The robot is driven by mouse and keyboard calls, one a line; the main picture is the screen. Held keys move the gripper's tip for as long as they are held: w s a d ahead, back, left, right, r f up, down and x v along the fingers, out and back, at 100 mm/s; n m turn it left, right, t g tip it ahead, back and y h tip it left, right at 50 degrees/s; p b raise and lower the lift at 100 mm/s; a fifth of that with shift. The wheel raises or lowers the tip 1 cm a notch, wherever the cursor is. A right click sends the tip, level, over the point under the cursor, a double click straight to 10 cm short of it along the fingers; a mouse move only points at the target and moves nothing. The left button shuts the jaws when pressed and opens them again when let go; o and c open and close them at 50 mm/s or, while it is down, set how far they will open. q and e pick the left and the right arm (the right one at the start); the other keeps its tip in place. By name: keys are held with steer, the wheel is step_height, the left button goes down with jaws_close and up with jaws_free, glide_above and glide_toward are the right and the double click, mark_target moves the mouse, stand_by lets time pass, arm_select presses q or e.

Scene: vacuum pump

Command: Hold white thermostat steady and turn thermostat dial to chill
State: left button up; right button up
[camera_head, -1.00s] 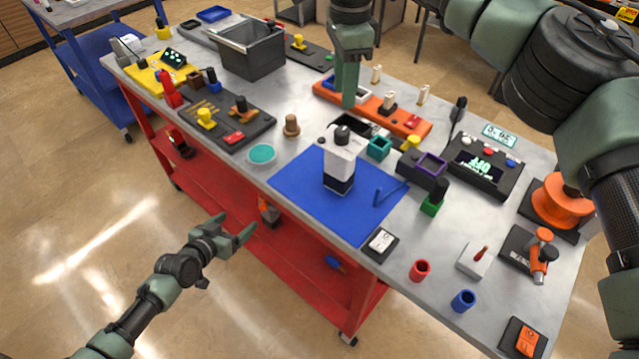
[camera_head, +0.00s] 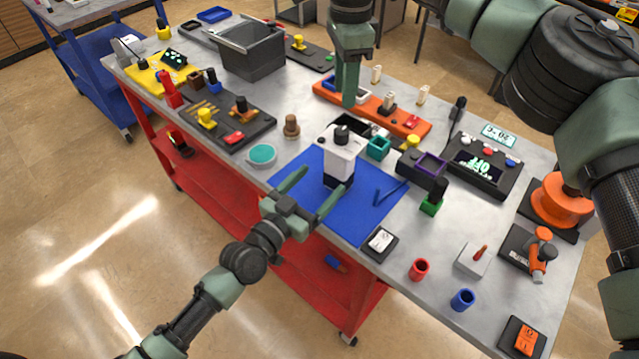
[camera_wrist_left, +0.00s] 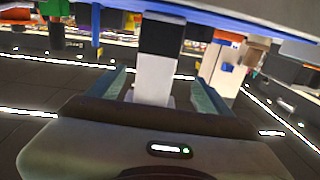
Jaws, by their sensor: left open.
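The white thermostat (camera_head: 340,154) stands upright on a blue mat (camera_head: 372,212), with a black lower part and a black dial (camera_head: 341,133) on top. In the left wrist view the thermostat (camera_wrist_left: 160,55) appears upside down between the open fingers (camera_wrist_left: 156,84), apart from both. My right gripper (camera_head: 349,104) points down from above, its tips near the dial in the picture. Its fingers overlap, so its opening is hidden.
A teal cube-shaped holder (camera_head: 378,148) and a yellow knob (camera_head: 411,142) stand right of the thermostat. A teal round dish (camera_head: 263,154) and a brown knob (camera_head: 291,126) are to its left. An orange board (camera_head: 415,123) lies behind. A blue bent rod (camera_head: 388,193) lies on the mat.

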mark_target(334, 170)
arm_select(q)
steer(key=shift+d+r, duration=0.2)
steer(key=shift+d, duration=0.2)
steer(key=shift+w+d, duration=0.25)
steer(key=shift+w, duration=0.1)
steer(key=x, duration=0.6)
steer(key=shift+w+d, duration=0.15)
steer(key=shift+w, duration=0.2)
steer(key=shift+c, duration=0.3)
